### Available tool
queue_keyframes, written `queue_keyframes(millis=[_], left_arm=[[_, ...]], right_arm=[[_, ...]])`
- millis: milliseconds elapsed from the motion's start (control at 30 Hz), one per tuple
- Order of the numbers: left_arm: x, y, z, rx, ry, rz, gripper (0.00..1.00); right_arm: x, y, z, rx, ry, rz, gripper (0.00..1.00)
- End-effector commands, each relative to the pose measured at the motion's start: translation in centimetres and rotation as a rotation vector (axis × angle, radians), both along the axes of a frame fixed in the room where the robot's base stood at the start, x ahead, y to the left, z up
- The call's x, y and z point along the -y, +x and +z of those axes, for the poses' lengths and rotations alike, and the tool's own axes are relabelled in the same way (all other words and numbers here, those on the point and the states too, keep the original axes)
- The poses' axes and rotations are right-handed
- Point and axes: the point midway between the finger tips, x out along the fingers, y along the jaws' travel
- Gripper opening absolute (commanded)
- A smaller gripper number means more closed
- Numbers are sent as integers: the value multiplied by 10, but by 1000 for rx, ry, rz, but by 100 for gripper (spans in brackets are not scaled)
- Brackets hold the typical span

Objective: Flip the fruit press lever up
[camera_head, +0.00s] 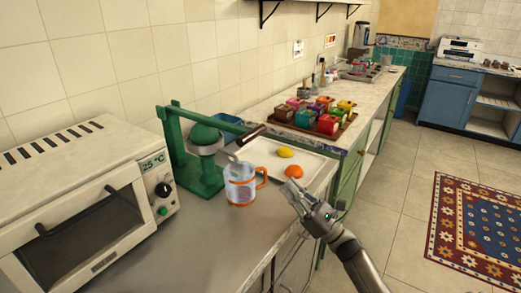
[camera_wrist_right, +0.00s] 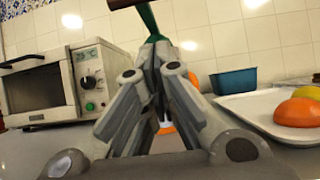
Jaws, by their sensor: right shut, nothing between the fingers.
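The green fruit press (camera_head: 205,176) stands on the counter against the tiled wall. Its green lever (camera_head: 222,122) slopes gently down to the right from the top of the frame and ends in a dark brown handle (camera_head: 251,134). In the right wrist view, the lever (camera_wrist_right: 148,18) and the handle (camera_wrist_right: 122,3) show at the top edge, and my fingers hide most of the press. My right gripper (camera_head: 291,190) is shut and empty, to the right of the clear mug and below the handle in the picture, apart from the lever. My left gripper is not in view.
A clear mug (camera_head: 239,188) with orange trim stands in front of the press. A white tray (camera_head: 318,165) holds a lemon (camera_head: 285,153) and an orange (camera_head: 293,171). A toaster oven (camera_head: 88,200) stands at the left. A blue container (camera_wrist_right: 235,80) is behind the tray.

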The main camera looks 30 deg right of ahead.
Motion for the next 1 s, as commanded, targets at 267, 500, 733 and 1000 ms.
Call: queue_keyframes(millis=[267,500,733,1000], left_arm=[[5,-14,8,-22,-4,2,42],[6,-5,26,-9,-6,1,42],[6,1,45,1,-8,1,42],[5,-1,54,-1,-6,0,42]], right_arm=[[-7,18,16,2,1,1,0],[-23,57,46,1,2,2,0],[-33,80,77,-1,2,1,0],[-35,84,94,-2,2,1,0]])
